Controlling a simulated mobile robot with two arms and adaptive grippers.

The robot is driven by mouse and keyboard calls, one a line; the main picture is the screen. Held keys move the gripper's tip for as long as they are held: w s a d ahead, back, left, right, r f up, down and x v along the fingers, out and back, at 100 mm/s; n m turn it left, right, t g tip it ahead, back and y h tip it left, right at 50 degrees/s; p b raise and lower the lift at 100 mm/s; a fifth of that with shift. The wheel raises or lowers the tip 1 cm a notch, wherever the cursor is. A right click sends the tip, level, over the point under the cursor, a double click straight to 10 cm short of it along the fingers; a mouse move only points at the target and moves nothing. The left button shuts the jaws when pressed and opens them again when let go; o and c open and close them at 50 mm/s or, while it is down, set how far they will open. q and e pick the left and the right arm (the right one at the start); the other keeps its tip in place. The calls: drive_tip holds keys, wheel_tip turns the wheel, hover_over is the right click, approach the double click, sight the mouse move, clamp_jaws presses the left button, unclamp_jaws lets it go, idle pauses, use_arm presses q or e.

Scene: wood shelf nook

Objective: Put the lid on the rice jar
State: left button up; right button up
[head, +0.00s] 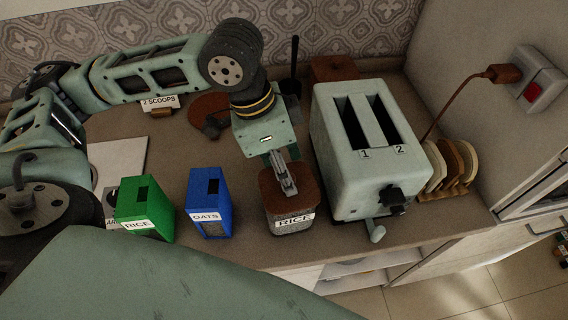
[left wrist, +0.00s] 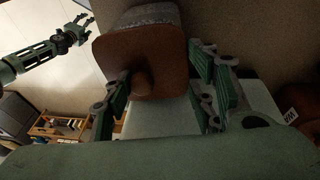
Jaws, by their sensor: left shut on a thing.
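The rice jar (head: 291,224), a clear square jar with a RICE label, stands on the counter near its front edge. The brown lid (head: 277,191) is over the jar's mouth, roughly square with it; I cannot tell if a small gap is left. My left gripper (head: 287,183) points down from above and is shut on the lid. In the left wrist view the lid (left wrist: 118,57) and its round knob (left wrist: 141,84) show between the fingers, with the speckled jar (left wrist: 150,14) behind. My right gripper (left wrist: 80,29) shows far off in the left wrist view, open and empty.
A pale green toaster (head: 367,150) stands close right of the jar, with a toast rack (head: 449,165) beyond. A blue OATS box (head: 208,204) and green RICE box (head: 145,209) stand left. A "2 SCOOPS" card (head: 160,103) is at the back.

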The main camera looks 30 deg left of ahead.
use_arm(q)
drive_tip(key=o, duration=1.1)
drive_tip(key=shift+o, duration=0.6)
drive_tip(key=o, duration=0.4)
drive_tip(key=shift+r, duration=0.1)
drive_tip(key=shift+r+p, duration=3.5)
drive_tip(key=shift+p, duration=1.1)
drive_tip(key=shift+f, duration=0.1)
